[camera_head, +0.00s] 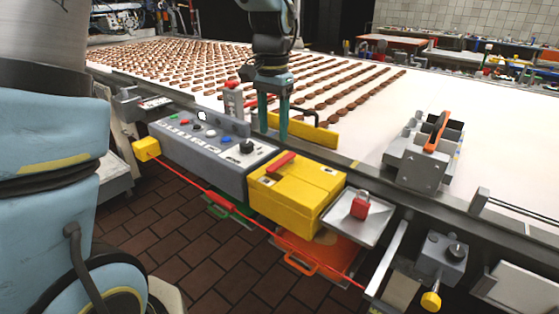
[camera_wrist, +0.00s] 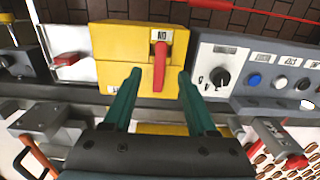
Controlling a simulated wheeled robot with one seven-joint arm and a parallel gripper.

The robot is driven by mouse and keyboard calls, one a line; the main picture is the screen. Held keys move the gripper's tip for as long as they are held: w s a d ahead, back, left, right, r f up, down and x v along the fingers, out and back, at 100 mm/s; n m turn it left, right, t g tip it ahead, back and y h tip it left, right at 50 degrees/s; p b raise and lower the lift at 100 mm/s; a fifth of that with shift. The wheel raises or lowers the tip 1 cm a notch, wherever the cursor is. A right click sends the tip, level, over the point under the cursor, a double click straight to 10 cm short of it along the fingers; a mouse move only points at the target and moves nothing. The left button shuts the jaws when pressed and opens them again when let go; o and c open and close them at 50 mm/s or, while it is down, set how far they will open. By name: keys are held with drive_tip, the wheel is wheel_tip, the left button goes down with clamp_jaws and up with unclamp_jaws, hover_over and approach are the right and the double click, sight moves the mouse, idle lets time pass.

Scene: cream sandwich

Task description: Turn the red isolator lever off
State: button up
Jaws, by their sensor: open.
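The red isolator lever (camera_head: 281,162) lies on the top of a yellow box (camera_head: 290,190) at the front of the conveyor. In the wrist view the red lever (camera_wrist: 160,68) runs up and down the picture on the yellow box (camera_wrist: 115,42), with an upside-down ON label (camera_wrist: 161,36) at its upper end. My gripper (camera_head: 273,136) is open above and behind the box in the head view. In the wrist view my gripper (camera_wrist: 160,75) has one green finger on each side of the lever, apart from it. Whether the fingers are down at lever height cannot be told.
A grey control panel (camera_head: 215,155) with buttons and a black knob adjoins the box on the left. A metal tray (camera_head: 350,236) with a red padlock (camera_head: 360,204) is on the right. A red cord (camera_head: 185,177) runs along the front. The conveyor (camera_head: 385,120) carries rows of brown biscuits behind.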

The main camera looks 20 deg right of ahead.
sight(273, 167)
wheel_tip(273, 167, down, 9)
drive_tip(key=shift+p, duration=0.9)
clamp_jaws()
idle(0.9)
